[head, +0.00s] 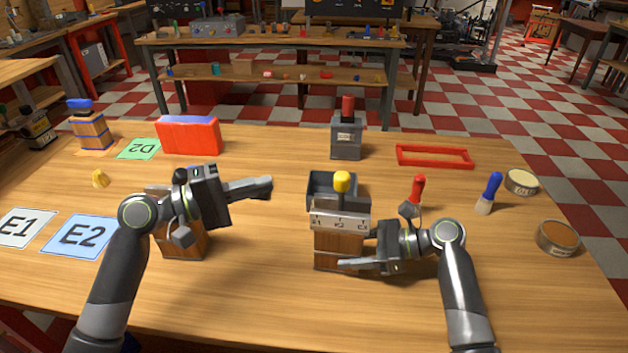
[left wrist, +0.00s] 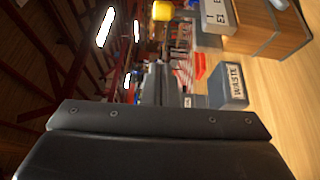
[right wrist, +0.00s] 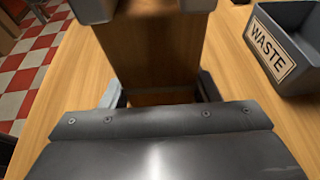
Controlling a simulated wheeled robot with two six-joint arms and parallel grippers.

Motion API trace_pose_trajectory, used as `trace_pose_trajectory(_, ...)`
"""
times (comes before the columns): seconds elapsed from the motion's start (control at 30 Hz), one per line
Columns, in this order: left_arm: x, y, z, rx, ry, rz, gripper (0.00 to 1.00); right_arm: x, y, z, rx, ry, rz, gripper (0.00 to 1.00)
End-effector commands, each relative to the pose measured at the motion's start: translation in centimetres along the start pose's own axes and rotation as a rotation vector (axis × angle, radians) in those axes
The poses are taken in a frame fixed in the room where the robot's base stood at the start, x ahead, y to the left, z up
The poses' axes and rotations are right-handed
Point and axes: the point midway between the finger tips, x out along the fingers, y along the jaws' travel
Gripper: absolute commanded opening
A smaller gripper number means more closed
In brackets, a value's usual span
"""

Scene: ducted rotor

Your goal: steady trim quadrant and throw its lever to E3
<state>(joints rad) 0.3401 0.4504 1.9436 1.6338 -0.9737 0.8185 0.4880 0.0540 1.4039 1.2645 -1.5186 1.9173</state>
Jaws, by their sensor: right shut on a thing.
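The trim quadrant (head: 338,252) is a wooden block with a pale marked plate (head: 340,221) and a yellow-knobbed lever (head: 342,184). It stands upright on the table; the knob is above about the plate's middle mark. My right gripper (head: 362,252) is shut on its wooden body from the right; the wood also shows between the fingers in the right wrist view (right wrist: 155,50). My left gripper (head: 264,187) looks shut and empty, pointing right, left of the quadrant and apart from it. In the left wrist view the yellow knob (left wrist: 163,10) is at the top.
A grey WASTE bin (right wrist: 270,45) stands close behind the quadrant. Another wooden block (head: 185,244) stands under my left gripper.

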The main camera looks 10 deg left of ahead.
Motion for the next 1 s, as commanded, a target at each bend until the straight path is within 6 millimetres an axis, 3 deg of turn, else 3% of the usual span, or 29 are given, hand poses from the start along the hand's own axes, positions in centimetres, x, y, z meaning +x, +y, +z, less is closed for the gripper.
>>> trace_pose_trajectory(0.43,7.5,0.1,0.3,-0.001,-0.003,0.004,0.00,0.0,0.0,0.0,-0.001,0.000,0.000,0.35)
trace_pose_trajectory(0.7,9.4,0.0,2.4,0.001,-0.001,0.001,0.00,0.0,0.0,0.0,0.000,0.000,0.000,0.35)
trace_pose_trajectory(1.0,9.8,-0.1,2.8,0.002,0.001,-0.001,0.00,0.0,0.0,0.0,0.000,0.000,0.000,0.35)
